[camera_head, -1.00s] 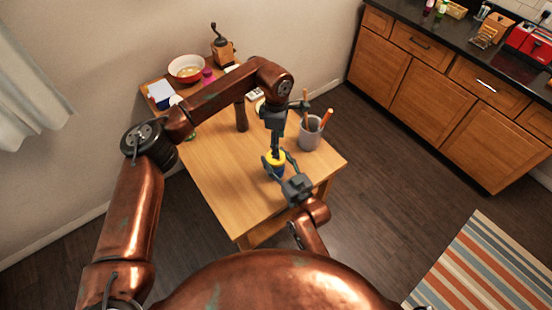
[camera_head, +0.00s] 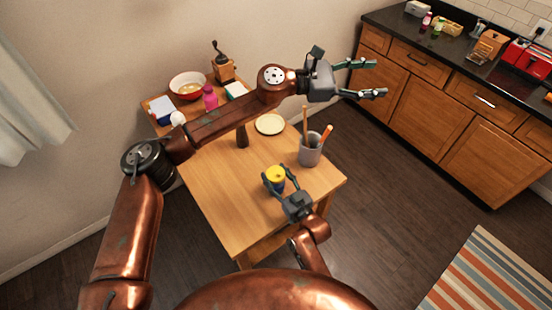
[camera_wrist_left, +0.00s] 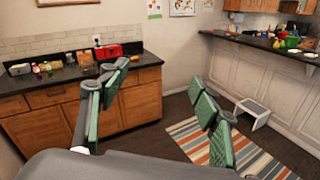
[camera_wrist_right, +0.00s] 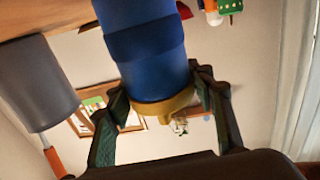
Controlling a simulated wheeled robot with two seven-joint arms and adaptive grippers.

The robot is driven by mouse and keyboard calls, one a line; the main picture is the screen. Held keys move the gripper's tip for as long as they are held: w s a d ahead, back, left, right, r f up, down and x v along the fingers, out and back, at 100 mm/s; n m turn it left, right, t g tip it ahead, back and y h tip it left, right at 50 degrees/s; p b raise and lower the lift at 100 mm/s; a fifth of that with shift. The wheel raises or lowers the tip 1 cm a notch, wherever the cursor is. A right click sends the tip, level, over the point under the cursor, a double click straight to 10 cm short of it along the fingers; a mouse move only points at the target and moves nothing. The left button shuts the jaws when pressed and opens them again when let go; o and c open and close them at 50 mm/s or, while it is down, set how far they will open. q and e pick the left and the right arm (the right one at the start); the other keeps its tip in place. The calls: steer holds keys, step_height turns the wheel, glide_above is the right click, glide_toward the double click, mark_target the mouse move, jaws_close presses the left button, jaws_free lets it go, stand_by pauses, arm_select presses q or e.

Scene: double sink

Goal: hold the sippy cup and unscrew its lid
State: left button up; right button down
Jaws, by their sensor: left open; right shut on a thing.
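The sippy cup (camera_head: 276,184) stands on the wooden table near its front right edge, with a blue body and a yellow lid (camera_head: 275,173). My right gripper (camera_head: 279,179) is shut on the cup from the front. In the right wrist view the picture is inverted; the blue cup body (camera_wrist_right: 152,50) is between my fingers and the yellow lid (camera_wrist_right: 163,106) is on it. My left gripper (camera_head: 377,78) is open and empty, raised high and well right of the cup. In the left wrist view its fingers (camera_wrist_left: 158,85) are spread with nothing between them.
A grey holder (camera_head: 310,155) with orange-handled utensils stands right of the cup. The table is clear left of the cup.

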arm_select(q)
steer(key=w+a+r+n+t+y, duration=0.1)
steer(key=w+a+r+n+t, duration=0.1)
steer(key=w+a+n+t, duration=0.25)
steer(key=w+a+r+n+t+y, duration=0.1)
steer(key=w+a+r+n+t, duration=0.1)
steer(key=w+n+t, duration=0.45)
steer(key=w+a+f+n+y, duration=0.2)
steer(key=w+a+f+y, duration=0.2)
steer(key=w+f+y, duration=0.15)
steer(key=g+y, duration=1)
steer(key=g, duration=0.4)
glide_above(276, 173)
steer(key=f, duration=2.9)
steer(key=shift+w+f, duration=0.15)
steer(key=shift+w, duration=0.05)
steer(key=shift+s+f, duration=0.2)
steer(key=shift+f, duration=0.05)
step_height(276, 173, down, 8)
steer(key=shift+r, duration=0.25)
steer(key=shift+c, duration=0.7)
